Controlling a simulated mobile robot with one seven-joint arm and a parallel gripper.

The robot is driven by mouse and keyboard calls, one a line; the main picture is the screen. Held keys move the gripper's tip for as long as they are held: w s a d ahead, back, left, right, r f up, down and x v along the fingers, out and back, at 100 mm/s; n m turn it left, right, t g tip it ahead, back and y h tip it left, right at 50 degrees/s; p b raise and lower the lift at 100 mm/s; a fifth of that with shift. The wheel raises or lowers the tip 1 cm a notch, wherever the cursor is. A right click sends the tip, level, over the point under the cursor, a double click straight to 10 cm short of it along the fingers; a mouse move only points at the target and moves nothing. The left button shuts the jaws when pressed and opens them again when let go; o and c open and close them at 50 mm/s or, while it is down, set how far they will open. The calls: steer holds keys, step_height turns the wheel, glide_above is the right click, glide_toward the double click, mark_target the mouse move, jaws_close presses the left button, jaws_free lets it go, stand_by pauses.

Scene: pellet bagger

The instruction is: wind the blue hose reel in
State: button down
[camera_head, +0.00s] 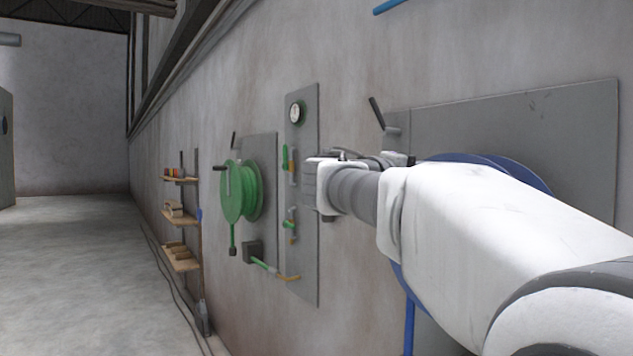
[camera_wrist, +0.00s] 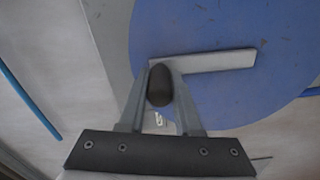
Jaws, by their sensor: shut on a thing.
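The blue hose reel (camera_head: 470,160) is on a grey wall panel at the right, mostly hidden behind my white arm. Blue hose (camera_head: 409,325) hangs below it. In the wrist view the blue reel disc (camera_wrist: 225,85) fills much of the picture, with a light grey crank arm (camera_wrist: 215,62) across it. The crank's dark knob (camera_wrist: 159,85) sits between my fingers. My gripper (camera_wrist: 160,88) is shut on that knob. In the head view the fingers and knob are hidden by my arm.
A green hose reel (camera_head: 241,191) hangs on the wall further left. A panel with a gauge (camera_head: 297,112) and valves stands between the reels. Small wooden shelves (camera_head: 181,214) are beyond. The floor (camera_head: 80,270) at left is clear.

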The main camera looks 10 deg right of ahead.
steer(key=shift+s+d, duration=0.1)
steer(key=c, duration=0.6)
jaws_free()
steer(key=v, duration=1.7)
steer(key=shift+a+p, duration=0.25)
steer(key=shift+p, duration=0.1)
steer(key=shift+s, duration=0.1)
